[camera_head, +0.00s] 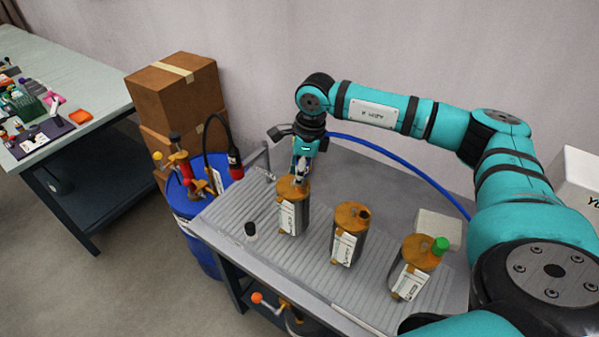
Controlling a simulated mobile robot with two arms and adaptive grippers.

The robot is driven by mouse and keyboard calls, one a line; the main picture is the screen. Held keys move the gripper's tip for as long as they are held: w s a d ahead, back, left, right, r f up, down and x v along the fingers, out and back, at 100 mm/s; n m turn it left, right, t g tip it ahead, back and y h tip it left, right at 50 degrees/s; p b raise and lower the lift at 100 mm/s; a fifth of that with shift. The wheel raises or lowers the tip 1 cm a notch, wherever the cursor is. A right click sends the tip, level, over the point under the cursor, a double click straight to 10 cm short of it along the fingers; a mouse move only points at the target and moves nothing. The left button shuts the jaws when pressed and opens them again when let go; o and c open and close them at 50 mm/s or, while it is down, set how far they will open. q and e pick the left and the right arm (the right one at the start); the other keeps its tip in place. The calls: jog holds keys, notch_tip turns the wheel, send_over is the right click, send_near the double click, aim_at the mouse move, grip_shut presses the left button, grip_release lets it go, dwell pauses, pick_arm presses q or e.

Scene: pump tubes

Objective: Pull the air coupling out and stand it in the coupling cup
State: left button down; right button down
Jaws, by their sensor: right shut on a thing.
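My right gripper (300,178) points down over the top of the leftmost grey canister (293,215) with an orange-brown lid. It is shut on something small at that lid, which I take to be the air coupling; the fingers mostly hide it. I cannot tell whether it is still seated in the lid. A blue hose (405,158) curves from behind my right wrist to the right side of the bench. My left gripper is not in view.
The grooved bench (268,272) also bears a middle canister (348,238) with a brown plug and a right canister (414,268) with a green cap (440,245). A pale block (438,226) is behind them. A blue drum (190,205) with a hand pump stands left of the bench.

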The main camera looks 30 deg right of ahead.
jog(key=shift+f, duration=0.1)
jog(key=shift+r+p, duration=1.05)
jog(key=shift+r, duration=0.95)
